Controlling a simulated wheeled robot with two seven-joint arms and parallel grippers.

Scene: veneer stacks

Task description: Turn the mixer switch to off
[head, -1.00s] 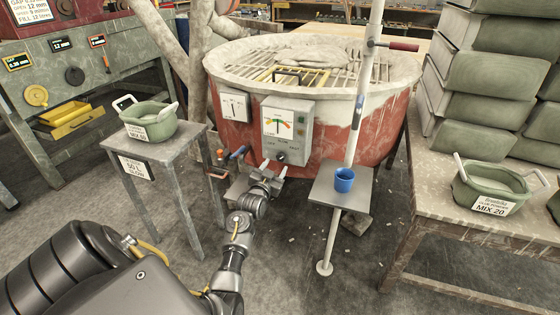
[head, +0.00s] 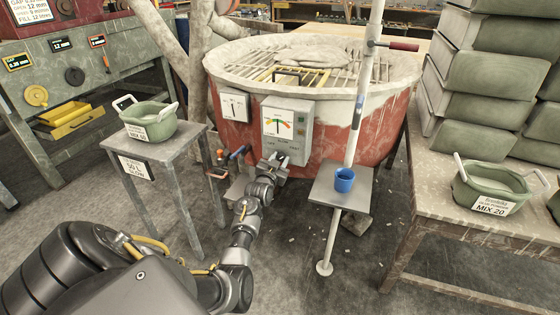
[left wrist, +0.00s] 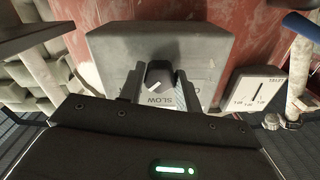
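The mixer (head: 330,135) is a red and white drum with a grey control box (head: 302,133) on its front. The box has a gauge above and small lamps at the right. Its switch is a black knob (left wrist: 158,73) with a white pointer mark, above the word SLOW in the left wrist view. My left gripper (head: 272,161) is at the box's lower edge and hides the knob in the head view. In the left wrist view its fingers (left wrist: 157,88) stand apart on either side of the knob, with gaps showing. The right gripper is out of view.
A blue cup (head: 344,180) stands on a small grey shelf (head: 340,199) right of my left gripper. Blue and orange valve handles (head: 238,153) are close on its left. A stand (head: 165,150) holds a green tub (head: 150,122). A table with moulds is at right.

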